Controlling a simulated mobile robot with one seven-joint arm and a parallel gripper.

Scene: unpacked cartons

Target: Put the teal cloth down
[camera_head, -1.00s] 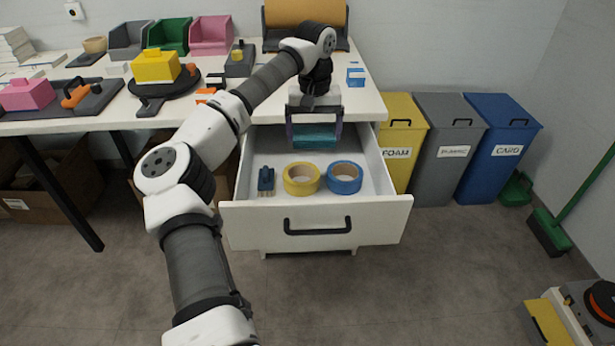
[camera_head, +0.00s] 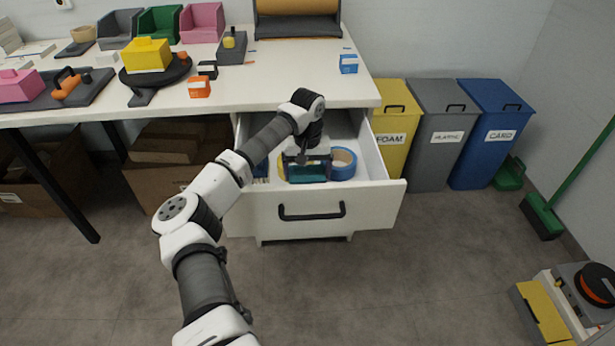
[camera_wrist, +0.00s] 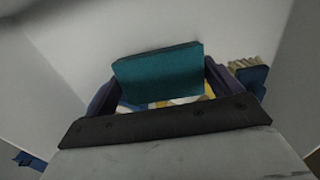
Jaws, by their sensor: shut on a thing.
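The teal cloth (camera_head: 306,172) is a folded block between the fingers of my gripper (camera_head: 304,174), inside the open white drawer (camera_head: 370,208). In the wrist view the teal cloth (camera_wrist: 158,72) spans between the two dark fingers of my gripper (camera_wrist: 158,88). My gripper is shut on it. The cloth is in front of the tape rolls in the head view and covers part of them. Whether its underside touches anything is hidden.
A blue tape roll (camera_head: 343,164) lies right of my gripper. A yellow tape roll (camera_head: 281,173) is mostly hidden. A blue brush (camera_wrist: 252,76) with pale bristles lies beside them. The tabletop (camera_head: 290,85) is above the drawer's back. Bins stand to the right.

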